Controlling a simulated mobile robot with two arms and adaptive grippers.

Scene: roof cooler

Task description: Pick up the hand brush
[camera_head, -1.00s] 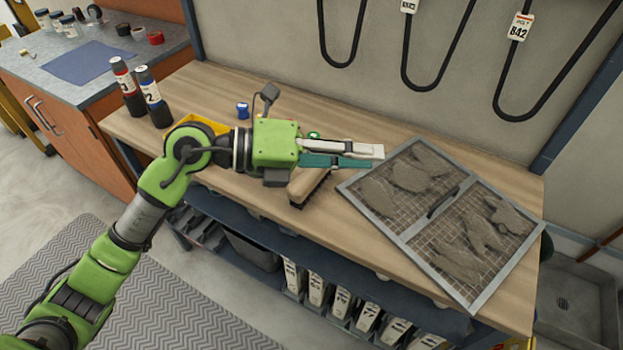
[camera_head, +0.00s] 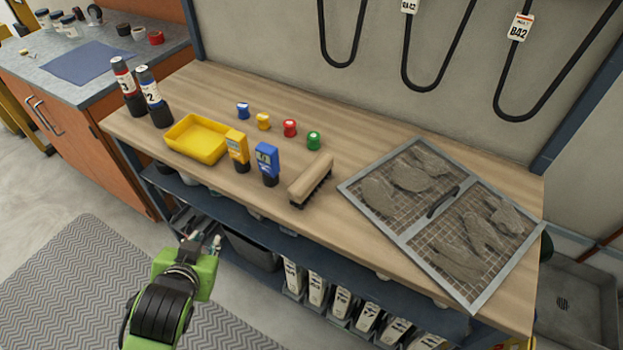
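The hand brush (camera_head: 312,176) lies on the wooden workbench (camera_head: 345,225), near its front edge. It has a tan wooden body with dark bristles facing down. My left gripper (camera_head: 205,240) is low at the left, in front of the bench and below its top, well apart from the brush. Its fingers are small and mostly hidden behind its green body, so I cannot tell whether it is open or shut. My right gripper is not in view.
A framed, dirty filter panel (camera_head: 402,238) lies right of the brush. A blue meter (camera_head: 267,162), a yellow meter (camera_head: 237,150) and a yellow tray (camera_head: 186,152) are to its left. Several coloured caps, including a green one (camera_head: 313,140), sit behind. Two bottles (camera_head: 152,98) stand at the left end.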

